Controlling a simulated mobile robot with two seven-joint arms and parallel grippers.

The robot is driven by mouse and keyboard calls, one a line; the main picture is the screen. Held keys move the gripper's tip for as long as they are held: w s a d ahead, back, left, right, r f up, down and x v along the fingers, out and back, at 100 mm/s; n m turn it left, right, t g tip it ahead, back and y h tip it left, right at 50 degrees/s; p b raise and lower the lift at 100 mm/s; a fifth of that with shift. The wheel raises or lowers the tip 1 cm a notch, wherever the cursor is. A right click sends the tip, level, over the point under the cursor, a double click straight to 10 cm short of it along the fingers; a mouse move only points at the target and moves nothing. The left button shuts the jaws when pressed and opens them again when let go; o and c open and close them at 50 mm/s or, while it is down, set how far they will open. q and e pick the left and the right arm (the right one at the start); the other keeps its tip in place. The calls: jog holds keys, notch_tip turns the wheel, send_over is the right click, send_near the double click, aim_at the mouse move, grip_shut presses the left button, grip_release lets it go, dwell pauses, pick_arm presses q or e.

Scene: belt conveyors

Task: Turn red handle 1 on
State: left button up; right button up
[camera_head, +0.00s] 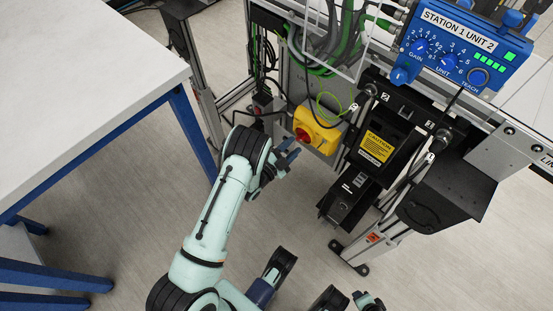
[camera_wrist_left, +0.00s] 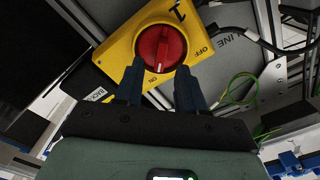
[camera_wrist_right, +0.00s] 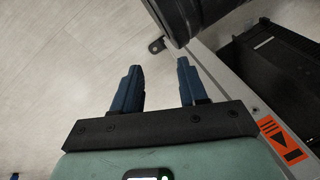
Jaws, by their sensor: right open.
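The red handle (camera_head: 303,135) is a round knob on a yellow box (camera_head: 322,128) fixed to the conveyor frame. In the left wrist view the red handle (camera_wrist_left: 162,47) has its raised grip bar running roughly up and down, its lower end toward the ON label; the OFF label is to the right. My left gripper (camera_wrist_left: 160,76) is open. Its blue fingers are apart at the two sides of the knob's lower part; I cannot tell whether they touch it. In the head view my left gripper (camera_head: 288,152) is beside the box. My right gripper (camera_wrist_right: 157,80) is open and empty above the floor.
A blue panel (camera_head: 458,45) labelled STATION 1 UNIT 2 is at the upper right. A black unit (camera_head: 385,145) with a yellow caution label stands right of the yellow box. Cables (camera_head: 325,50) hang above it. A white table (camera_head: 80,80) is at the left.

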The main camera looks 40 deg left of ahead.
pick_arm(q)
jog(key=s+p, duration=0.1)
jog(key=s, duration=0.9)
jog(key=shift+s+a+p, duration=0.15)
jog(key=shift+a+p, duration=0.2)
jog(key=shift+a, duration=0.1)
pick_arm(e)
jog(key=shift+s+a+r+y, duration=0.15)
jog(key=shift+s+a+r, duration=0.25)
jog(key=shift+r, duration=0.25)
jog(key=shift+s+a+r+y, duration=0.15)
jog(key=shift+s+a+r, duration=0.2)
jog(key=shift+r, duration=0.25)
